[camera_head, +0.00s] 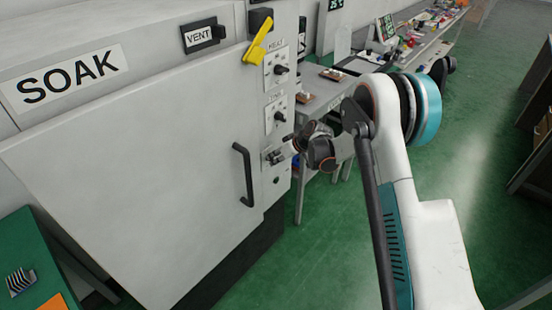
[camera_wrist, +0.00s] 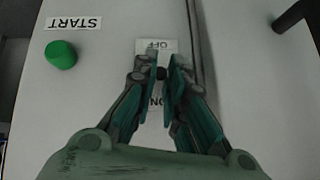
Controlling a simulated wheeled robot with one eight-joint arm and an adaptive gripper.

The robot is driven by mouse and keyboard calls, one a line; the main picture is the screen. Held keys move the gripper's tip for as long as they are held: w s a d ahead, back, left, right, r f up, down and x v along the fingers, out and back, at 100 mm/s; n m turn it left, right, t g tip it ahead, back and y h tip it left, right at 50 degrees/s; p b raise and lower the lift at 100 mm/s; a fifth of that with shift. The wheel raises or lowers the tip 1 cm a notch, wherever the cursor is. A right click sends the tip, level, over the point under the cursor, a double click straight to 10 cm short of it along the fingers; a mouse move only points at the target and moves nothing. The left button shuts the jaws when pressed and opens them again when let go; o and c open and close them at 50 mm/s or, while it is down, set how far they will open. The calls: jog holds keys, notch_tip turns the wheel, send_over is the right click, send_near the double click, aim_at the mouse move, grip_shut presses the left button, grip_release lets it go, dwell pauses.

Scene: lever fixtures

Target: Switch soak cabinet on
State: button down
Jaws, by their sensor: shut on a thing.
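The soak cabinet (camera_head: 140,160) is the large grey box marked SOAK in the head view. The lever lies between an OFF label (camera_wrist: 158,46) above and an ON label (camera_wrist: 155,101) below, partly covered by the fingers. The lever's exact tilt is hidden by the fingertips.
A green button (camera_wrist: 61,55) beside a START label (camera_wrist: 73,22) is left of the fingers. A dark door handle (camera_head: 244,174) stands out from the cabinet. A HEAT knob (camera_head: 281,69), another knob (camera_head: 279,118) and a yellow lever (camera_head: 260,40) are above. Green floor at right is open.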

dwell(0.3)
jog(key=c, duration=1.6)
grip_release()
jog(key=shift+c, duration=0.2)
jog(key=v, duration=1.2)
jog(key=shift+r, duration=0.15)
jog(key=shift+w+a, duration=0.1)
jog(key=shift+w, duration=0.05)
